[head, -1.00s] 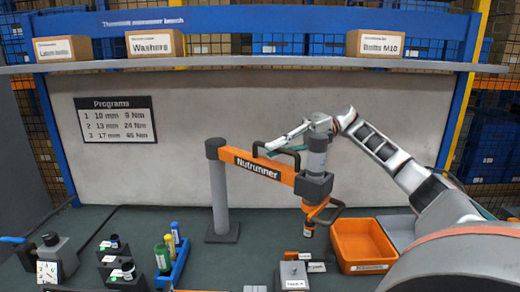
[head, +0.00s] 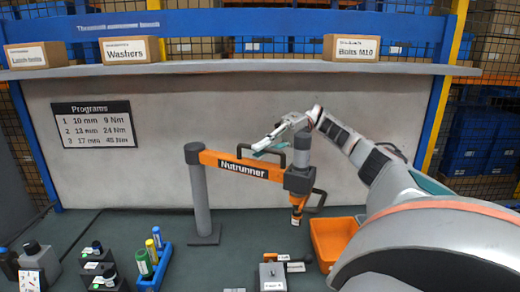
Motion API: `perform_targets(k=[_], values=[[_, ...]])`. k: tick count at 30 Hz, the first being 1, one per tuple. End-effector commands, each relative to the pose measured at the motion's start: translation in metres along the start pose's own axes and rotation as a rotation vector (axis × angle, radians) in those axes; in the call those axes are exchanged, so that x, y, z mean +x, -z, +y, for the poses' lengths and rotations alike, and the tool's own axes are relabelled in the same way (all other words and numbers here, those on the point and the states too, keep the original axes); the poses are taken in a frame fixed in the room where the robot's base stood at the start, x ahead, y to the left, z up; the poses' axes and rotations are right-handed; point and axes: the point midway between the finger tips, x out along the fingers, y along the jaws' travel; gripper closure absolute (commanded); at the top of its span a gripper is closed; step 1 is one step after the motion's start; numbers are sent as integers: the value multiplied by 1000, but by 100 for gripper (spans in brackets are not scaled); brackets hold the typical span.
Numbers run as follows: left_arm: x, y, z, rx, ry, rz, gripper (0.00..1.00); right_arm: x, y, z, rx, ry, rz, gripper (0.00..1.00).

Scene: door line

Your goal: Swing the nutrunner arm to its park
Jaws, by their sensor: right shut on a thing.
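The nutrunner arm (head: 230,167) is an orange beam with a "Nutrunner" label, reaching right from a grey post (head: 201,200) on the bench. Its tool head (head: 299,180) hangs at the right end, above the bench and near the orange bin. A black loop handle (head: 241,148) stands on the beam. My right gripper (head: 267,147) comes in from the right, behind the tool column, and is shut on this handle; its fingertips are small and partly merge with the handle. No park fixture can be made out. My left gripper is not in view.
An orange bin (head: 331,240) stands right of the tool, partly behind my right arm. A grey block with fittings (head: 271,276), a blue tray with bottles (head: 155,268) and black holders (head: 100,270) stand in front. A grey panel backs the bench, under a shelf (head: 230,67) with boxes.

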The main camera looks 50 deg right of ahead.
Motion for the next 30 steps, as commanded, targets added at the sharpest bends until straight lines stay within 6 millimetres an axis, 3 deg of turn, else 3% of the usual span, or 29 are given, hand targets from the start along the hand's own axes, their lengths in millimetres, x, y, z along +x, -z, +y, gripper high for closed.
perform_targets(k=[7, 8, 9, 22, 29, 30], values=[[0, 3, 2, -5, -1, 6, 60, 0, 0, 0, -1, -2, 1, 100], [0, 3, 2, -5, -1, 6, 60, 1, 0, 0, -1, -2, 1, 82], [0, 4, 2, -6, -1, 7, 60, 1, 0, 0, -1, -1, 2, 72], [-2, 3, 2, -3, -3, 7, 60, 0, -1, 6, -1, -1, 1, 72], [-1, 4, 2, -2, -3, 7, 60, -8, -3, 44, -8, -6, 0, 72], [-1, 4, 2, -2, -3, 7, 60, -9, -3, 53, -11, -7, 0, 68]])
